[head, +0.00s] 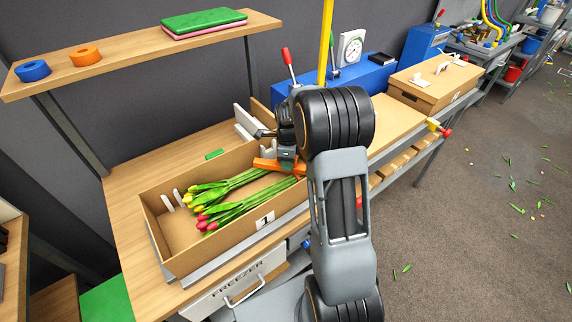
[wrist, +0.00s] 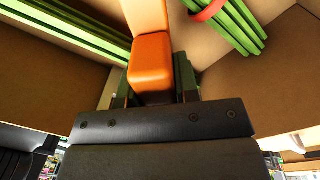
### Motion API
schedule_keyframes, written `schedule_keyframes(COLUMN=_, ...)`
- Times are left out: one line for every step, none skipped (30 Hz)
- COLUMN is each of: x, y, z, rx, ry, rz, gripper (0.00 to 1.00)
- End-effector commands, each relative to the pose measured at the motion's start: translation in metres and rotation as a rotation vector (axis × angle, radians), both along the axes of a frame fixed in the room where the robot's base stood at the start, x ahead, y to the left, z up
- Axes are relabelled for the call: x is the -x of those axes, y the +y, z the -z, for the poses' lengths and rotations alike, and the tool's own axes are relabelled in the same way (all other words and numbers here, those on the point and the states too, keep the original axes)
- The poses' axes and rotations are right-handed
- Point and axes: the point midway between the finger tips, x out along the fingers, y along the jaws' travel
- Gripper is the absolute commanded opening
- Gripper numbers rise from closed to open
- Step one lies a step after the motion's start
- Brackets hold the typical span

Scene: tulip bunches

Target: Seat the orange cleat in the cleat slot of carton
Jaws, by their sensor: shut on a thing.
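The orange cleat (head: 266,164) is in my gripper (head: 287,158), low over the right end of the open carton (head: 222,253). In the wrist view the cleat (wrist: 152,62) stands between the jaws, which are shut on it. The carton holds tulip bunches (head: 222,195) with yellow and red heads to the left and stems running toward the cleat. White upright prongs (head: 171,199) stand inside the carton's left end. More pale prongs (head: 268,149) show near its right end, partly behind my gripper. My arm hides the carton's right corner, and I cannot tell whether the cleat touches a slot.
The carton sits on a wooden bench (head: 126,190). A shelf (head: 130,52) above holds blue and orange rings and green and pink slabs. A closed carton (head: 434,83) stands at the right, with a blue box and levers behind. Bench left of the carton is bare.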

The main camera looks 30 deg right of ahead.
Motion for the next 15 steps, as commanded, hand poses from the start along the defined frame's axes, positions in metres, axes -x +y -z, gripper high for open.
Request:
schedule_keyframes(x=0.0, y=0.0, z=0.0, rx=0.001, ry=-0.001, rz=0.0, gripper=0.0)
schedule_keyframes(x=0.0, y=0.0, z=0.0, rx=0.001, ry=-0.001, rz=0.0, gripper=0.0)
schedule_keyframes(x=0.0, y=0.0, z=-0.001, rx=0.001, ry=-0.001, rz=0.0, gripper=0.0)
schedule_keyframes(x=0.0, y=0.0, z=-0.002, rx=0.001, ry=-0.001, rz=0.0, gripper=0.0)
schedule_keyframes(x=0.0, y=0.0, z=-0.004, rx=0.0, ry=-0.002, rz=0.0, gripper=0.0)
schedule_keyframes(x=-0.001, y=0.0, z=-0.007, rx=0.001, ry=-0.003, rz=0.0, gripper=0.0)
schedule_keyframes(x=-0.001, y=0.0, z=-0.011, rx=0.001, ry=-0.005, rz=0.0, gripper=0.0)
schedule_keyframes(x=-0.001, y=0.0, z=-0.015, rx=0.001, ry=-0.005, rz=0.0, gripper=0.0)
schedule_keyframes(x=-0.001, y=0.0, z=-0.021, rx=0.001, ry=-0.005, rz=0.0, gripper=0.0)
schedule_keyframes(x=-0.001, y=0.0, z=-0.027, rx=0.002, ry=-0.006, rz=0.0, gripper=0.0)
schedule_keyframes(x=-0.001, y=0.0, z=-0.032, rx=0.002, ry=-0.006, rz=0.0, gripper=0.0)
schedule_keyframes(x=-0.001, y=0.0, z=-0.04, rx=0.001, ry=-0.005, rz=0.0, gripper=0.0)
schedule_keyframes(x=-0.001, y=0.0, z=-0.046, rx=0.002, ry=-0.006, rz=0.0, gripper=0.0)
schedule_keyframes(x=-0.001, y=0.0, z=-0.051, rx=0.002, ry=-0.006, rz=0.0, gripper=0.0)
schedule_keyframes(x=-0.001, y=0.0, z=-0.058, rx=0.001, ry=-0.005, rz=0.0, gripper=0.0)
